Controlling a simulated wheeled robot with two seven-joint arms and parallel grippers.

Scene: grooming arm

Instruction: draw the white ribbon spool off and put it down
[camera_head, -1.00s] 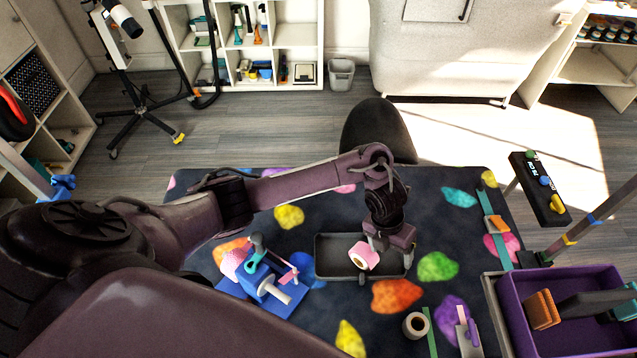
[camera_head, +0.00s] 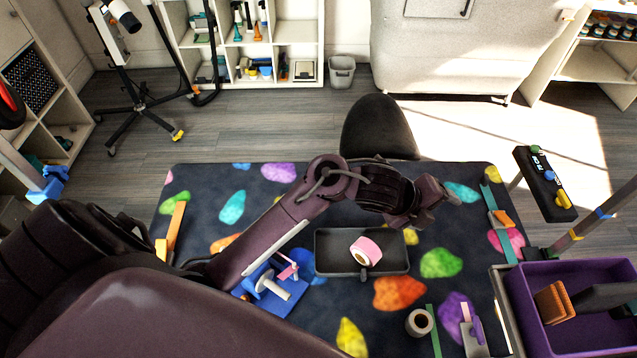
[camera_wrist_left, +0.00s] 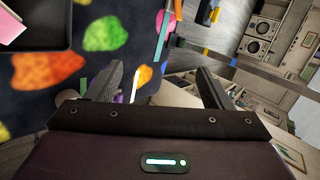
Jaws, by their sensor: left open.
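A blue stand (camera_head: 250,289) on the patterned mat carries a white cylinder with a round flange (camera_head: 273,288); I cannot tell whether it is a bare peg or a spool. My left arm hides part of the stand. A pink-sided spool with a pale face (camera_head: 365,251) lies tilted in the black tray (camera_head: 330,267). My left gripper (camera_head: 440,198) is open and empty, above and right of the tray. The left wrist view (camera_wrist_left: 160,85) shows its fingers apart with nothing between.
A purple bin (camera_head: 505,310) holding brushes stands at the lower right. A dark stool (camera_head: 380,130) is behind the mat. The mat (camera_head: 190,225) has clear room left of the tray.

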